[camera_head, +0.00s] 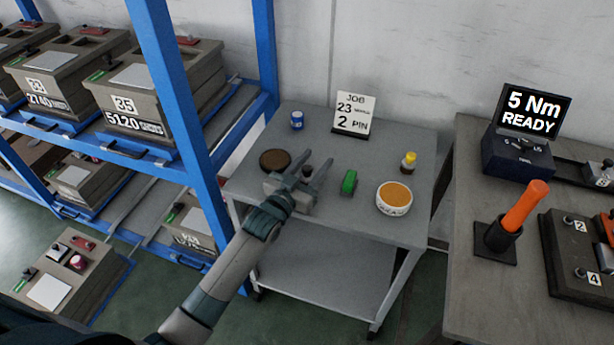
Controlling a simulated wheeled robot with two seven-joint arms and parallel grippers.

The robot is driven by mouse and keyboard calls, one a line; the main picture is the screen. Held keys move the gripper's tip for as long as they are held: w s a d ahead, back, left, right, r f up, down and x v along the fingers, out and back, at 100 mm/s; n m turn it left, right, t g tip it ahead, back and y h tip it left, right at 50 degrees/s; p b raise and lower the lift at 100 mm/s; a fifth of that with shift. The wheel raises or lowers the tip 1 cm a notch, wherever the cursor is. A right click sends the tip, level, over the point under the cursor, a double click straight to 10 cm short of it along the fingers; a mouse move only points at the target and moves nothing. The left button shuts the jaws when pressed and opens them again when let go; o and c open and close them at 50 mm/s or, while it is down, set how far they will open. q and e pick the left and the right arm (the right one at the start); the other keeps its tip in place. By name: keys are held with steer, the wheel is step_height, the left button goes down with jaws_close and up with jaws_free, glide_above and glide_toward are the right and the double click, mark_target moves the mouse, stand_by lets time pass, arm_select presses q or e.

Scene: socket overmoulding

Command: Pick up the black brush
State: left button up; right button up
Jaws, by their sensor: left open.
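My left gripper (314,168) reaches over the small grey table from the lower left. Its two fingers are spread apart with nothing seen gripped. A small dark thing (307,172) shows between the fingers, above a grey block (297,198) that the gripper partly covers. I cannot tell whether this dark thing is the black brush, and no other clear black brush shows. A green block-like item (349,182) lies just right of the gripper. My right gripper is not in view.
The table (345,228) also holds a brown disc (274,160), a blue can (297,120), a job sign (354,112), a yellow-capped bottle (408,162) and a white bowl with orange contents (394,207). A blue rack (182,95) stands left; a workbench (468,200) stands right.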

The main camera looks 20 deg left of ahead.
arm_select(q)
steer(key=shift+c, duration=0.4)
steer(key=c, duration=1)
jaws_close()
steer(key=shift+r, duration=0.5)
step_height(320, 180, up, 4)
steer(key=shift+f, duration=0.25)
steer(key=s+d+r, duration=0.6)
steer(key=d, duration=0.3)
steer(key=shift+s+d+r+b, duration=0.15)
steer(key=shift+d+r+b, duration=0.15)
steer(key=shift+d+b, duration=0.15)
